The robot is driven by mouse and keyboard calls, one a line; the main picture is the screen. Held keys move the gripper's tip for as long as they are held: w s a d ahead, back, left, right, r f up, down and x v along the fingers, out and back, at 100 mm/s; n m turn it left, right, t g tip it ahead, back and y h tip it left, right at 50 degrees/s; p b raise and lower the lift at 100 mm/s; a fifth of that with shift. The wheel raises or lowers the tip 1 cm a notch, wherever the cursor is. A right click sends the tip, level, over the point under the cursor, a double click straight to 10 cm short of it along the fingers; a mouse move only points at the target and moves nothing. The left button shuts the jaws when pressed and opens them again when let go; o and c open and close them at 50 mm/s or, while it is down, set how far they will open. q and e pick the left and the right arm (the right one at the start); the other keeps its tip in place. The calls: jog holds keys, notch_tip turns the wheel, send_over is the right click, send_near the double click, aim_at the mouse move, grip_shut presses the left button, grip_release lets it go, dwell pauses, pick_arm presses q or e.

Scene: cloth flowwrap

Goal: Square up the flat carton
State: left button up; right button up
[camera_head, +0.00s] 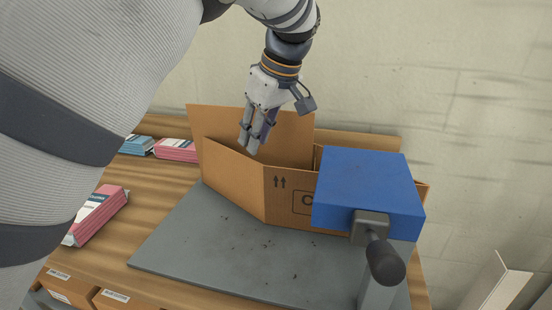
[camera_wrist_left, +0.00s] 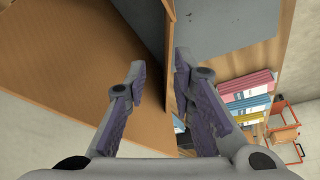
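The brown cardboard carton (camera_head: 233,183) stands partly opened on a grey board (camera_head: 205,240), its walls at slanted angles and a taller panel at the back left. Print shows on its front right face, partly hidden behind a blue block. My left gripper (camera_head: 249,142) points down at the carton's top, between the front left wall and the back panel. In the left wrist view, my left gripper (camera_wrist_left: 158,72) has its fingers apart, with a carton panel edge (camera_wrist_left: 168,45) running between them. I cannot tell whether either finger touches the cardboard. My right gripper is out of view.
A blue block (camera_head: 367,187) with a dark-knobbed handle (camera_head: 385,262) stands in front of the carton's right side. Pink packs (camera_head: 176,150) and blue packs (camera_head: 137,145) lie on the wooden table at left. The grey board's front left is clear. A wall rises behind.

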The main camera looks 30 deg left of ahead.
aim_at(227, 175)
pick_arm(q)
jog(key=x, duration=0.7)
jog(key=s+x, duration=0.1)
jog(key=x, duration=0.3)
jog(key=shift+a+f, duration=0.1)
jog(key=shift+a, duration=0.1)
grip_shut()
